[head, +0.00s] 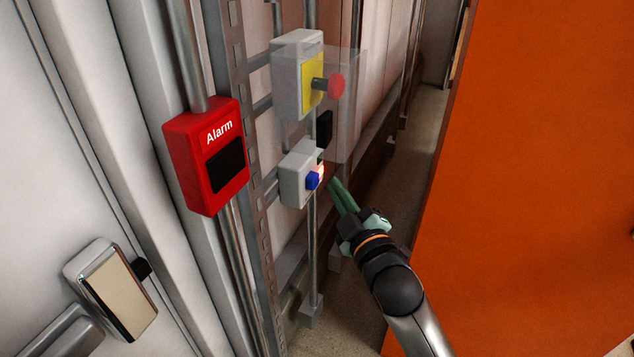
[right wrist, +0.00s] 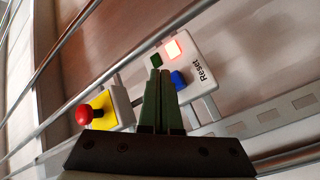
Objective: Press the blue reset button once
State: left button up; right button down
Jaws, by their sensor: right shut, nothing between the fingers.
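The blue reset button (head: 313,181) sits on a small grey box (head: 293,176) on the metal rail. In the right wrist view the blue button (right wrist: 178,78) is beside a lit red-white lamp (right wrist: 172,49) and the word "Reset". My right gripper (head: 334,182) is shut and empty, its green fingers pointing at the box from the right. In the head view the fingertips are just right of the button, with a small gap showing. In the right wrist view the fingertips (right wrist: 156,72) appear left of the button; I cannot tell the exact depth. My left gripper is not in view.
Above the reset box is a red mushroom button (head: 336,86) on a yellow-faced box (head: 312,82) with a clear shroud around it. A red Alarm box (head: 207,155) hangs to the left. A large orange panel (head: 540,180) stands on the right.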

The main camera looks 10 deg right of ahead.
aim_at(317, 180)
jog(key=shift+w+a, duration=0.1)
jog(key=shift+a, duration=0.1)
dwell(0.6)
dwell(0.9)
dwell(0.5)
jog(key=shift+w+a, duration=0.2)
jog(key=shift+a, duration=0.15)
jog(key=shift+w+a, duration=0.55)
jog(key=shift+a, duration=0.25)
dwell(1.1)
jog(key=shift+d, duration=0.15)
jog(key=shift+s+d+p, duration=0.75)
jog(key=shift+s+d, duration=0.05)
jog(key=shift+d, duration=0.2)
